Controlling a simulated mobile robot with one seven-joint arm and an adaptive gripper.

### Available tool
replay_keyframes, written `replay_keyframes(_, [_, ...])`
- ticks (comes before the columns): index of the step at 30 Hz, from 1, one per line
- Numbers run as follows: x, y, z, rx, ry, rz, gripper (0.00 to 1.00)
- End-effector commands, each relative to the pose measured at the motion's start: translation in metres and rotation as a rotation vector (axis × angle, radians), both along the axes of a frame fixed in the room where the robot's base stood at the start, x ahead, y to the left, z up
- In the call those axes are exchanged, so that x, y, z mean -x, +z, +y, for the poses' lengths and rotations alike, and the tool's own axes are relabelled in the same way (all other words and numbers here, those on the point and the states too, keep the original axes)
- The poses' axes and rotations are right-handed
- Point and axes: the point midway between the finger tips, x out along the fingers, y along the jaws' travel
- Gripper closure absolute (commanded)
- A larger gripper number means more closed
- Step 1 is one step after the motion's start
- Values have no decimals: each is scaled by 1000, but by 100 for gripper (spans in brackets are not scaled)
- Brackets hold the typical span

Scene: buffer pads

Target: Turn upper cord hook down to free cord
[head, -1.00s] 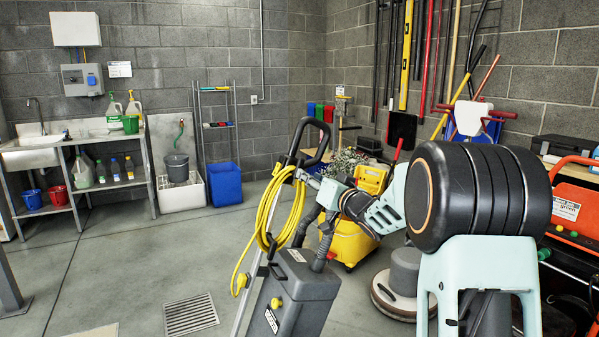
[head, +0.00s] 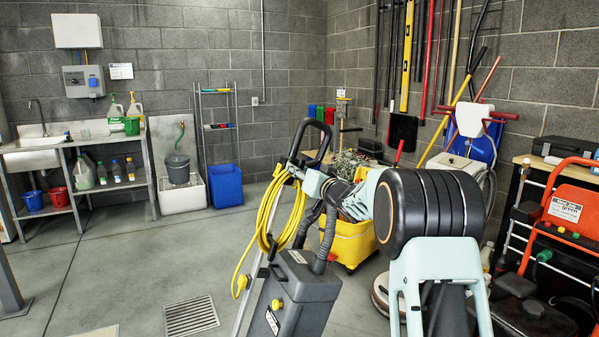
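A grey floor machine (head: 305,290) stands in the middle of the head view, with a black loop handle (head: 312,136) on a tilted metal pole. A yellow cord (head: 265,225) hangs in long loops from the upper part of the pole, just below the handle. The upper cord hook is too small to make out where the loops hang. My gripper (head: 302,172) is at the pole near the top of the cord loops, just below the handle. Its fingers are small and partly hidden, so their opening and any contact with the hook cannot be told.
A yellow mop bucket (head: 352,243) stands behind the machine, close to my arm. An orange machine (head: 560,215) and a workbench are at the right. A floor drain (head: 190,316) lies at the left, with open floor around it.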

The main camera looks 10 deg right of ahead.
Motion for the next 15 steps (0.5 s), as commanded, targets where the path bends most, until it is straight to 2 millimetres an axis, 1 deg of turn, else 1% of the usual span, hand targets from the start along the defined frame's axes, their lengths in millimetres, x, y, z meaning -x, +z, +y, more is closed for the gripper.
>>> replay_keyframes(1, [0, 0, 0, 0, 0, 0, 76])
replay_keyframes(6, [0, 0, 0, 0, 0, 0, 95])
replay_keyframes(8, [0, 0, 0, 0, 0, 0, 100])
replay_keyframes(15, [0, 1, 0, -6, 0, 2, 100])
